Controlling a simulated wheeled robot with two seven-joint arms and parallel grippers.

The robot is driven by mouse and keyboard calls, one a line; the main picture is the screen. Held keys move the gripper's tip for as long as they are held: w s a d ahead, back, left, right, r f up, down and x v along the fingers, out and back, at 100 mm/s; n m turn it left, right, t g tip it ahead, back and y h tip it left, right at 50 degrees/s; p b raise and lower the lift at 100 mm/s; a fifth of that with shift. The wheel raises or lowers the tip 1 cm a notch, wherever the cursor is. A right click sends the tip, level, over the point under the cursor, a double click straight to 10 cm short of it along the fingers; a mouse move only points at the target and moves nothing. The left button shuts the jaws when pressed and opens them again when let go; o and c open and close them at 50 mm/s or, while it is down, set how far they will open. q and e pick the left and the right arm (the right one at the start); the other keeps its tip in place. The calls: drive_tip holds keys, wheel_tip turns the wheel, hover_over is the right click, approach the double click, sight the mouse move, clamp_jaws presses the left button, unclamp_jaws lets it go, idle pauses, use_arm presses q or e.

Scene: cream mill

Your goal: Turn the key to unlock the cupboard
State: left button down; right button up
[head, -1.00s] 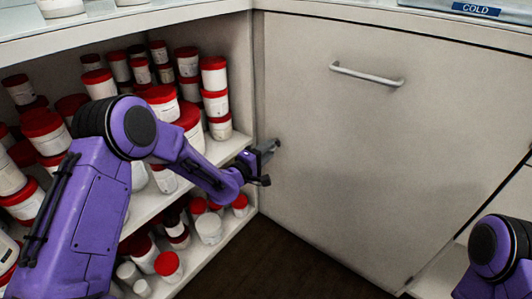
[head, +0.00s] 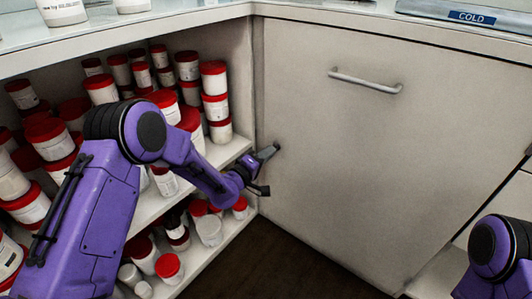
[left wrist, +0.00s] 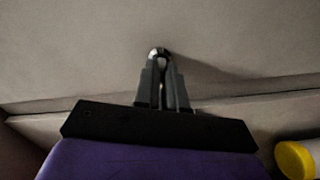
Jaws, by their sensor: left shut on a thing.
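The cupboard door (head: 370,170) is a plain pale panel with a bar handle (head: 367,81) near its top, and it looks closed. A small metal key (left wrist: 159,53) sticks out at the door's left edge. My left gripper (head: 270,152) reaches it from the left, and in the left wrist view its two dark fingers are shut on the key, whose rounded metal end shows between the tips. The lock itself is mostly hidden by the fingers. Of my right arm only a purple link shows at the lower right; its gripper is out of view.
Open shelves (head: 205,163) at the left hold several white tubs with red lids, close to my left arm. A counter (head: 210,16) runs above, with a tray marked COLD (head: 470,14). Dark floor (head: 270,255) lies clear below the door.

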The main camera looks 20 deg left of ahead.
use_arm(q)
drive_tip(key=shift+m+p, duration=1)
drive_tip(key=shift+m, duration=6.1)
drive_tip(key=c, duration=1.2)
unclamp_jaws()
